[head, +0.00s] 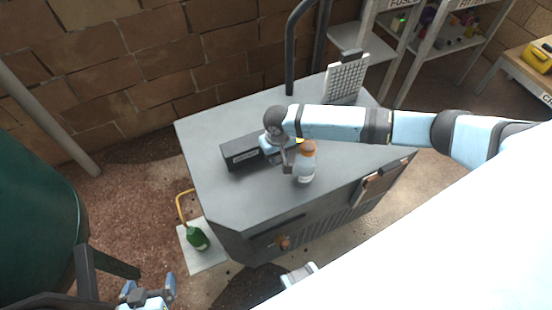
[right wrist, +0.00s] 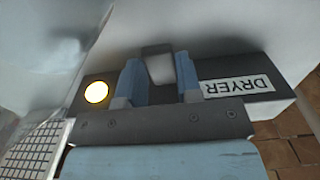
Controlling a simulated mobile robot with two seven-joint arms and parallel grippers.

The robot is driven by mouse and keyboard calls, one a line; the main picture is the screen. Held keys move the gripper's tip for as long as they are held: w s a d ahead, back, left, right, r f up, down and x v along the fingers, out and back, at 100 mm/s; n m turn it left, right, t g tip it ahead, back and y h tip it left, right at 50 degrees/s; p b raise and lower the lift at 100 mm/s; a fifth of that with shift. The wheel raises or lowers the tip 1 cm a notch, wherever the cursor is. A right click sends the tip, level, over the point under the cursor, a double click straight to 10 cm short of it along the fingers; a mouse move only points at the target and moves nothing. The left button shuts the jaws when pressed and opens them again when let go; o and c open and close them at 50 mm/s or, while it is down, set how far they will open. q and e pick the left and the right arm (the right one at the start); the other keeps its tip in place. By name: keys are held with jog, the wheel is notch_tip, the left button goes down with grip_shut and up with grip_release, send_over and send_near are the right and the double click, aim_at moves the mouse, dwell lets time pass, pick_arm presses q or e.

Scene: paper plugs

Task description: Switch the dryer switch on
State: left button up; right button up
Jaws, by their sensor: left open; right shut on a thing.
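The dryer switch is a dark box (head: 240,153) with a white label, on top of the grey cabinet. In the right wrist view its label (right wrist: 238,86) reads DRYER, upside down. A round yellow lamp (right wrist: 96,92) at the box's other end glows. My right gripper (head: 287,160) is over the box; in the right wrist view its blue fingers (right wrist: 157,80) are on either side of the pale switch lever (right wrist: 160,68) and shut on it. The lever's base is partly hidden. My left gripper (head: 148,292) is open and empty at the lower left, far from the switch.
A bottle with an orange cap (head: 306,165) stands on the cabinet top (head: 245,200) close beside my right gripper. A grid panel (head: 346,80) and a dark pipe (head: 290,60) are at the back. A green bottle (head: 198,238) is on a pale floor slab at left.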

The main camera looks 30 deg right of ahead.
jog(key=shift+r+p, duration=0.4)
jog(key=shift+r, duration=0.05)
jog(key=o, duration=0.7)
notch_tip(320, 180, up, 4)
jog(key=p, duration=0.5)
